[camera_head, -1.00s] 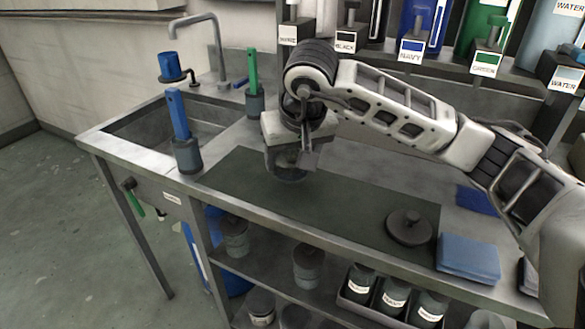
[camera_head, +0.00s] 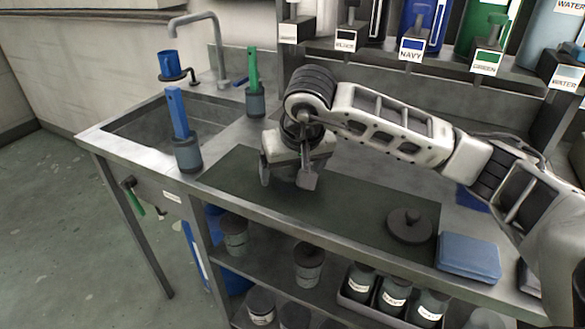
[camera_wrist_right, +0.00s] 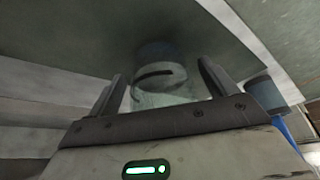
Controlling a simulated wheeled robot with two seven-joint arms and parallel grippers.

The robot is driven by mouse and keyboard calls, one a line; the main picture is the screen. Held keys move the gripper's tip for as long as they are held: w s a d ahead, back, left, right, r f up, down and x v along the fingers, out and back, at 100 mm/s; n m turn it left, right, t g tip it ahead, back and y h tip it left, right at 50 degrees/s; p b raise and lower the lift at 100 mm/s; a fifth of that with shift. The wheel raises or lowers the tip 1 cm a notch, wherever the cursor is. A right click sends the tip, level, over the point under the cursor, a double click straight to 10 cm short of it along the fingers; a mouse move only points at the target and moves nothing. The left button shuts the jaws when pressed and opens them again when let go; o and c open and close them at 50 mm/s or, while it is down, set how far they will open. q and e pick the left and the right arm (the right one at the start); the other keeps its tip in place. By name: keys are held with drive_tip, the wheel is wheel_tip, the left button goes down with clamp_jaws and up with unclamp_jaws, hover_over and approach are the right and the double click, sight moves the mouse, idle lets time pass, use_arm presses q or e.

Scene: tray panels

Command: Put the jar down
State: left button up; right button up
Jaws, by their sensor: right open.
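The jar (camera_wrist_right: 163,92), a clear-looking round vessel with a dark band or slot on it, shows in the right wrist view between and beyond the fingers of my right gripper (camera_wrist_right: 160,88). The fingers stand apart on either side of it; I cannot tell whether either touches it. In the head view my right gripper (camera_head: 287,182) is low over the dark mat (camera_head: 350,205) on the counter, fingers spread. The jar is hidden there, and its contact with the mat cannot be seen. My left gripper is out of view.
A grey knobbed lid (camera_head: 410,227) lies on the mat's right part, beside a blue cloth stack (camera_head: 468,256). Brushes in holders, one blue (camera_head: 181,125) and one green (camera_head: 254,82), stand near the sink (camera_head: 165,125). Labelled containers line the back. The mat between gripper and lid is clear.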

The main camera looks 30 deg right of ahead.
drive_tip(key=shift+r, duration=0.25)
use_arm(q)
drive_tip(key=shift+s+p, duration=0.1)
drive_tip(key=shift+p, duration=0.3)
use_arm(e)
drive_tip(key=v, duration=1.2)
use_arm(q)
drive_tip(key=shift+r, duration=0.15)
use_arm(e)
drive_tip(key=shift+w, duration=0.1)
